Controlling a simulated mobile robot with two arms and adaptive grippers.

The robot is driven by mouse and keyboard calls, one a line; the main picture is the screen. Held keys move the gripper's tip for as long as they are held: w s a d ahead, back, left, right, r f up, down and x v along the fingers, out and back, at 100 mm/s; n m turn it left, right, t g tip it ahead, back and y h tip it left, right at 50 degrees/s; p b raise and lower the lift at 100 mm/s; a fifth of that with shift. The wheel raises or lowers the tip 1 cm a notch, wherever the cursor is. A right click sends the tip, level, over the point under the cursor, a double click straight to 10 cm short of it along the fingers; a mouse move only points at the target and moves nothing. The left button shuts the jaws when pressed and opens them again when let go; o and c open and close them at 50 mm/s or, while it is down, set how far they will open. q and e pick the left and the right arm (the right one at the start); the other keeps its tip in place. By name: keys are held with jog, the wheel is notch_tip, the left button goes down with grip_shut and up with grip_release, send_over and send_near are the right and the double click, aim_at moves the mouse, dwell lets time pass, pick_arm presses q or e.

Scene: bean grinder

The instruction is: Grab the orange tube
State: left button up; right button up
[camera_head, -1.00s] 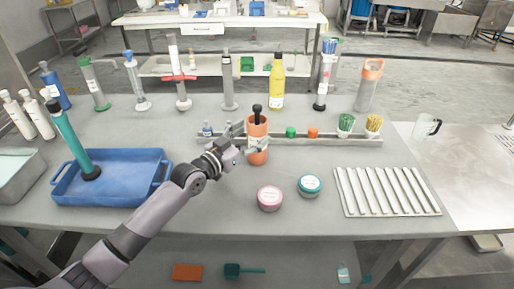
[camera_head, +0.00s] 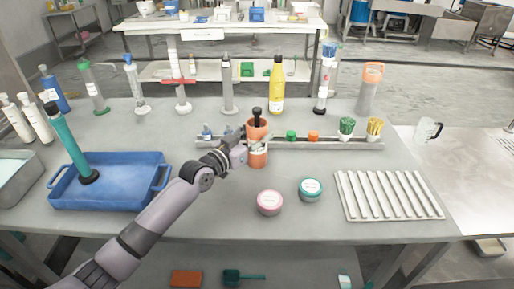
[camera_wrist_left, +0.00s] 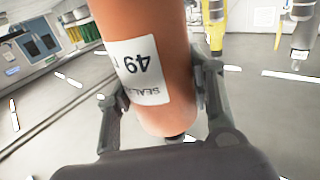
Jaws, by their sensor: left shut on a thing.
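The orange tube (camera_head: 258,158) with a black top and a white label stands upright near the middle of the table in the head view, in front of the long grey rack. My left gripper (camera_head: 251,146) reaches it from the left and is shut around its body. In the left wrist view the orange tube (camera_wrist_left: 176,112) fills the middle, with the fingers (camera_wrist_left: 158,95) on both sides of it and its label "49" showing upside down. My right gripper is not in view.
A grey rack (camera_head: 330,145) with small caps and brush cups runs behind the tube. A pink-rimmed jar (camera_head: 270,202) and a teal-rimmed jar (camera_head: 311,188) stand in front. A blue tray (camera_head: 110,200) is at left, a ribbed tray (camera_head: 390,195) at right.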

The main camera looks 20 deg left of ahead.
pick_arm(q)
jog(key=c, duration=0.8)
grip_shut()
jog(key=shift+r, duration=0.15)
